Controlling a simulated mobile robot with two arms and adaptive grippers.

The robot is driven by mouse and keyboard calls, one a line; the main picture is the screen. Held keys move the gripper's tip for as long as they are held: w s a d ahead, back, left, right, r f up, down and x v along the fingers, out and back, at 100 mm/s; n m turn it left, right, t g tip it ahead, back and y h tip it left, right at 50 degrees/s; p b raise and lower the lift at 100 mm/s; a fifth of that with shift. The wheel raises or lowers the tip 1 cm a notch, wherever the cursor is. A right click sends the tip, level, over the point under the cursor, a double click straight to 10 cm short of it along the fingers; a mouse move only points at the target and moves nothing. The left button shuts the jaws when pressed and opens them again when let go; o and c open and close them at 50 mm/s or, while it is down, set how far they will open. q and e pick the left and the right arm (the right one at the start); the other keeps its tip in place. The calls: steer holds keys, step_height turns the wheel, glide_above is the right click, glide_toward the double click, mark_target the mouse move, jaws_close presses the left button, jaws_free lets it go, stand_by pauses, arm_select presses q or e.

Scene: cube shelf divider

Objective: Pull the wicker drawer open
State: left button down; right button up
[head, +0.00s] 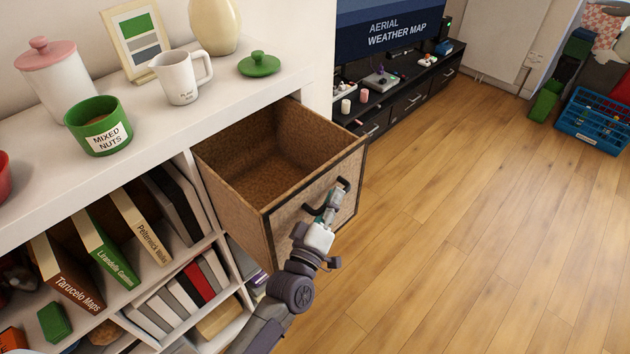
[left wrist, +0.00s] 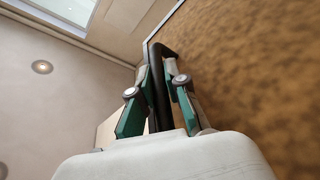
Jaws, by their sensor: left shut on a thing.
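The wicker drawer (head: 312,206) stands well out of the white cube shelf (head: 225,108), and its empty inside shows. A dark bar handle (head: 345,184) is on its front face. My left gripper (head: 331,204) is at the front face, shut on the handle. In the left wrist view, the gripper's green-padded fingers (left wrist: 158,92) lie on both sides of the dark handle (left wrist: 160,60), with the brown wicker front (left wrist: 250,60) to the right. My right gripper is not in view.
A green pot marked Mixed Nuts (head: 100,128), a white mug (head: 180,78) and a green lid (head: 259,64) stand on the shelf top. Books (head: 112,250) fill cubes at the left. A black TV stand (head: 405,105) is behind.

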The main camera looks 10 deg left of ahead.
arm_select(q)
steer(key=shift+s+d, duration=0.45)
steer(key=shift+d, duration=0.1)
steer(key=c, duration=1.4)
jaws_free()
steer(key=shift+c, duration=0.2)
steer(key=shift+a, duration=0.1)
steer(key=v, duration=1.2)
